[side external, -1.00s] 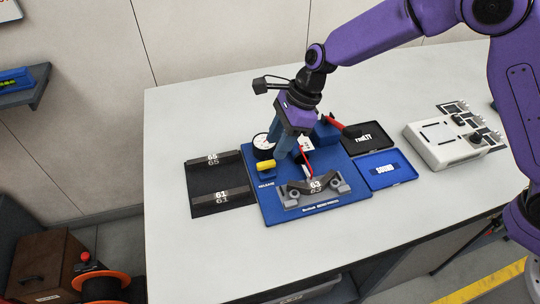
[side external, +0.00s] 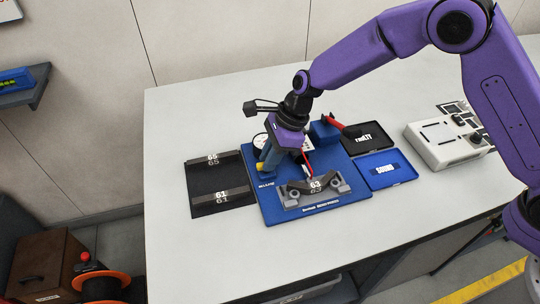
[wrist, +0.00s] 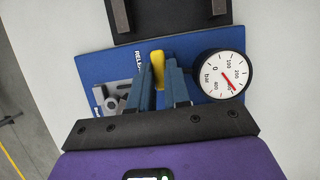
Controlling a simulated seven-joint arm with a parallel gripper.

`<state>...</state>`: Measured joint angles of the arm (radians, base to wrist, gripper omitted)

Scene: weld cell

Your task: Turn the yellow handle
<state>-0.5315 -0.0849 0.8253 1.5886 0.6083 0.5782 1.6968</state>
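The yellow handle (wrist: 157,68) sits on the blue base plate (wrist: 92,68) beside the round gauge (wrist: 222,74). In the wrist view it stands between the two blue fingertips of my gripper (wrist: 161,66). Whether both fingers touch it is not clear. In the side view my gripper (side external: 264,163) is down at the handle (side external: 260,167), and the fingers hide most of it. The gauge has a white face and a red needle. In the side view it is partly hidden behind my gripper.
A black mat (side external: 207,202) with brackets marked 65 and 61 lies left of the plate. A grey bracket marked 63 (side external: 314,186) sits at the plate's front. A black tray (side external: 362,138), a blue tray (side external: 385,170) and a pale control box (side external: 443,147) stand to the right.

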